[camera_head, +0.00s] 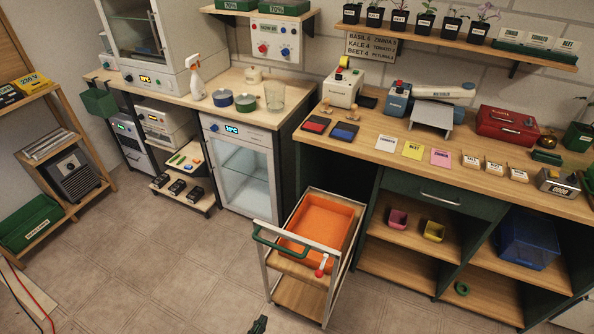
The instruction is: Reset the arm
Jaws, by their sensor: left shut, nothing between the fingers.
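My left gripper (258,325) shows only as a small dark shape at the bottom edge, over the tiled floor and just left of the cart's foot. It is shut and empty; most of it and its arm lie outside the picture. My right gripper is not in view.
A cart (284,265) with a green handle and an orange tray (344,208) stands close by, right of the gripper. A wooden workbench (460,165) fills the right. A glass-door fridge (240,165) stands behind. Shelves (65,150) stand left. The floor (150,270) at left is clear.

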